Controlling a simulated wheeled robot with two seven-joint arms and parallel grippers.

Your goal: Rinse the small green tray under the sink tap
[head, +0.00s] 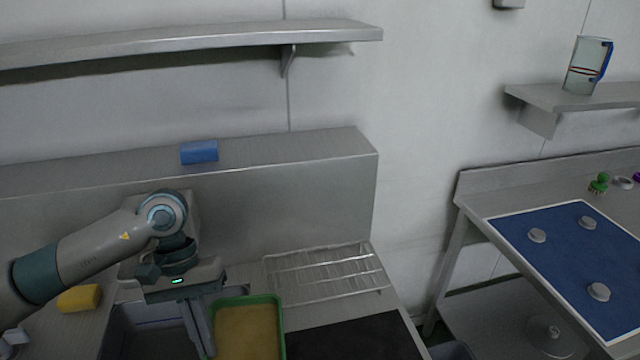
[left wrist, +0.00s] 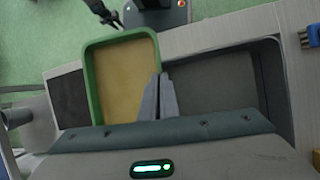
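The small green tray (head: 248,328) has a green rim and a tan-yellow inside. The sink basin (left wrist: 235,78) is a dark grey hollow beside the tray. I cannot make out the tap, which may be behind my left arm. A dark claw-like part at the top of the left wrist view may be my right gripper.
A wire rack (head: 325,274) and a dark mat or panel (head: 355,338) lie right of the tray. A yellow sponge (head: 79,298) lies left of the sink, and a blue item (head: 199,152) is on the ledge. A blue mat (head: 570,250) with grey discs covers the right table.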

